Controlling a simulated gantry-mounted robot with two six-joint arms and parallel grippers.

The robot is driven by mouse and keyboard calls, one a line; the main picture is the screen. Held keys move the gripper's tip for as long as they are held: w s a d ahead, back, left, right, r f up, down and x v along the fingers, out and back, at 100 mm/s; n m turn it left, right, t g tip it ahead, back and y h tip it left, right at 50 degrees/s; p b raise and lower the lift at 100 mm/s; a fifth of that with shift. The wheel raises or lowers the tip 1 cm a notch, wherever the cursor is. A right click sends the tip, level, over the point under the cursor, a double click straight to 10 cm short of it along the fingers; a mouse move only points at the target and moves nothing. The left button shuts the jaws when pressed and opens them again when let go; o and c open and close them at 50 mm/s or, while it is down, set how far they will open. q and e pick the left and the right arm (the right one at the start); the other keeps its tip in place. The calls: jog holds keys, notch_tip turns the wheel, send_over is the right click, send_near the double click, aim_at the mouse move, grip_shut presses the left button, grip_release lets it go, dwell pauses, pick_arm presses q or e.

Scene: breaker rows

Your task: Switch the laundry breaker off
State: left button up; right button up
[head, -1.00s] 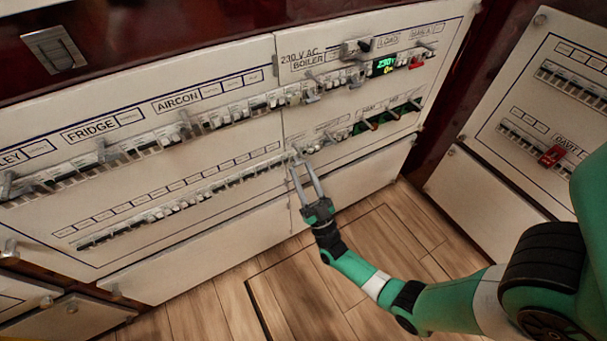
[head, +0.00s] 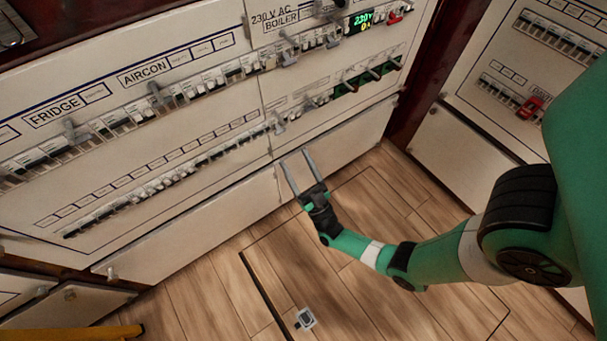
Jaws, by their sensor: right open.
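The breaker panel (head: 120,222) is white, with an upper row of breakers (head: 190,92) and a lower row (head: 185,172). Readable labels include FRIDGE, AIRCON and 230 V AC BOILER. I cannot read a laundry label, so I cannot tell which breaker it is. Grey levers stick out of the rows, one of them a lower lever (head: 280,123) near the panel seam. My right gripper (head: 295,168) is open and empty, with its two grey fingers pointing up, below the lower row in the picture. My left gripper is not in view.
A lit green display (head: 362,21) and a red switch (head: 394,17) are at the upper right. Another panel (head: 465,105) with a red switch (head: 530,106) stands at the right. A small grey-and-white object (head: 306,318) lies on the wooden floor (head: 370,310).

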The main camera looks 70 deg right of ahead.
jog(key=v, duration=0.5)
jog(key=shift+s+a+f, duration=0.1)
jog(key=shift+a, duration=0.05)
dwell(0.3)
